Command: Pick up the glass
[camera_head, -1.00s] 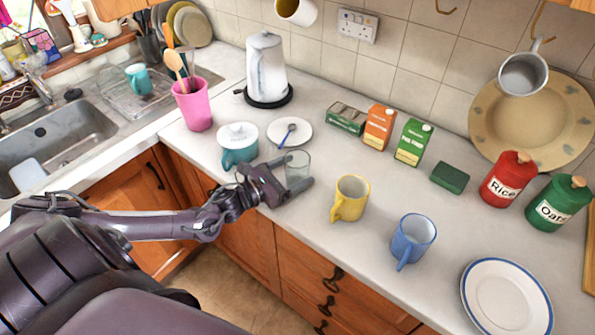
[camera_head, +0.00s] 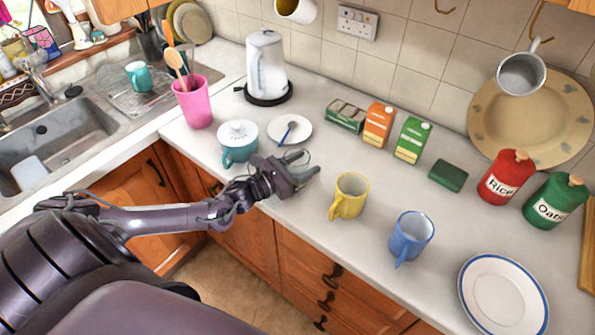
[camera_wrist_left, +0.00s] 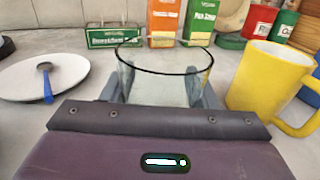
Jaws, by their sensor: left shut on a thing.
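The glass (camera_wrist_left: 165,82) is a clear, open-topped tumbler between the fingers in the left wrist view. My left gripper (camera_head: 303,168) is shut on it at the counter's front part; the two fingers lie on either side of the glass. In the head view the glass (camera_head: 300,160) is mostly hidden by the fingers. It looks upright in the wrist view. I cannot tell whether its base touches the counter. My right gripper does not show.
A yellow mug (camera_head: 350,196) stands close to the right of the glass, with a blue mug (camera_head: 411,238) beyond. A teal lidded pot (camera_head: 238,146) and a saucer with a spoon (camera_head: 275,131) are close behind and left. Cartons (camera_head: 379,126) stand farther back.

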